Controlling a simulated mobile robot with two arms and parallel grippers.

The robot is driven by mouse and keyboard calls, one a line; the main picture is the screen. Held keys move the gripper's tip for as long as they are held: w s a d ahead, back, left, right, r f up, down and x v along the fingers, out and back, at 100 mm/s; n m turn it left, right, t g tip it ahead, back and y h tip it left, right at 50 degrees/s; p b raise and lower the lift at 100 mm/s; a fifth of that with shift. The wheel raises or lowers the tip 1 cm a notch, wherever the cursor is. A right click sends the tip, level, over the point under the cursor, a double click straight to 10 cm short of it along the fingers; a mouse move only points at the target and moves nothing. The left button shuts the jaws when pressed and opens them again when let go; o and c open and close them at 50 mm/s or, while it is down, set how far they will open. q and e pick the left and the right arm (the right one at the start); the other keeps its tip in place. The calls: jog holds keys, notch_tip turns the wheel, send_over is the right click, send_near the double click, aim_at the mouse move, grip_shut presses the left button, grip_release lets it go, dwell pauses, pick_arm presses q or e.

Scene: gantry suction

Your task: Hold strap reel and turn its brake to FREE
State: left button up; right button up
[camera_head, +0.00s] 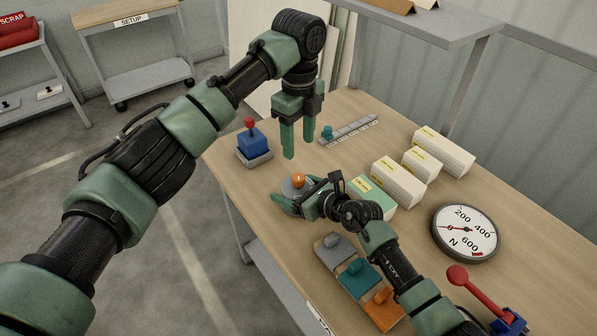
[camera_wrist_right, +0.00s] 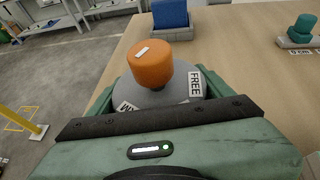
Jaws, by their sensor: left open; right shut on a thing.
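The strap reel is a grey disc (camera_head: 289,188) with an orange knob (camera_head: 298,180) on top, near the table's left edge. In the right wrist view the orange knob (camera_wrist_right: 157,66) has a small white mark, and a FREE label (camera_wrist_right: 195,84) shows at the right of the grey disc (camera_wrist_right: 183,78). Another label at the front left is partly hidden. My right gripper (camera_head: 294,201) is shut on the reel, its fingers at the sides of the disc. My left gripper (camera_head: 299,148) is open and empty, pointing down above the table behind the reel.
A blue box with a red knob (camera_head: 251,141) stands behind left. A grey rail with a teal piece (camera_head: 350,130) lies behind right. White boxes (camera_head: 398,182), a dial gauge (camera_head: 465,232) and a red lever (camera_head: 475,286) are right. Coloured blocks (camera_head: 359,277) lie in front.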

aim_at(298, 176)
pick_arm(q)
notch_tip(298, 176, down, 11)
jog(key=shift+r, duration=0.15)
grip_shut()
